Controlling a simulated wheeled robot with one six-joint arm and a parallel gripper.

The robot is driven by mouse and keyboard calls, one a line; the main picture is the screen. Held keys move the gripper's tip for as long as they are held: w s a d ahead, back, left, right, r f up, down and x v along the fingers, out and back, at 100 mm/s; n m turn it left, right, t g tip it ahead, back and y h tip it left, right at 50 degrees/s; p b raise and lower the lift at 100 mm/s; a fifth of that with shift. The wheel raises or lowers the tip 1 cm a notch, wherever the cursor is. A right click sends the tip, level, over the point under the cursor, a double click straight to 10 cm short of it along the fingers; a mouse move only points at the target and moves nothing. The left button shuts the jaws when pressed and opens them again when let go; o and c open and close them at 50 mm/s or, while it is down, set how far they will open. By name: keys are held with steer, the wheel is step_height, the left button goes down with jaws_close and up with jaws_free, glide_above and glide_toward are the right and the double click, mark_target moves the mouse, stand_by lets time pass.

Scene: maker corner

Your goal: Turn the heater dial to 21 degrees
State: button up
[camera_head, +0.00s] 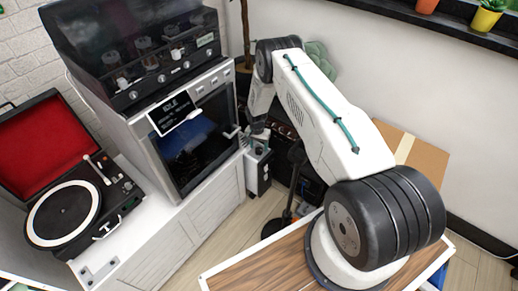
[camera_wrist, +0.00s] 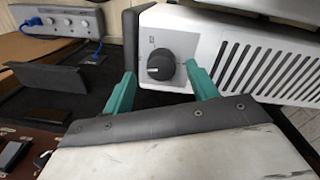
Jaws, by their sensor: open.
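The heater (camera_wrist: 225,45) is a light grey-white case with dark vent slots on its right, at the upper right of the wrist view. Its dial (camera_wrist: 160,64) is a round black knob on the front face, left of the slots. A small mark sits above it; the dial's setting is too small to read. My gripper (camera_wrist: 160,70) is open, with one teal finger to the left of the dial and one to the right. Whether either finger touches the dial cannot be told. In the head view my arm reaches to the back, and its fingers cannot be made out.
A grey socket box (camera_wrist: 62,22) with a blue plug and a dark upright plate (camera_wrist: 48,78) are left of the heater. In the head view, a machine marked IDLE (camera_head: 185,135), a turntable (camera_head: 62,215) and a cardboard box (camera_head: 425,152) stand around my arm.

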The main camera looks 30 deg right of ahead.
mark_target(258, 150)
step_height(258, 150, up, 6)
steer(key=shift+w+a+f, duration=0.1)
steer(key=shift+a+f, duration=0.05)
steer(key=shift+f, duration=0.05)
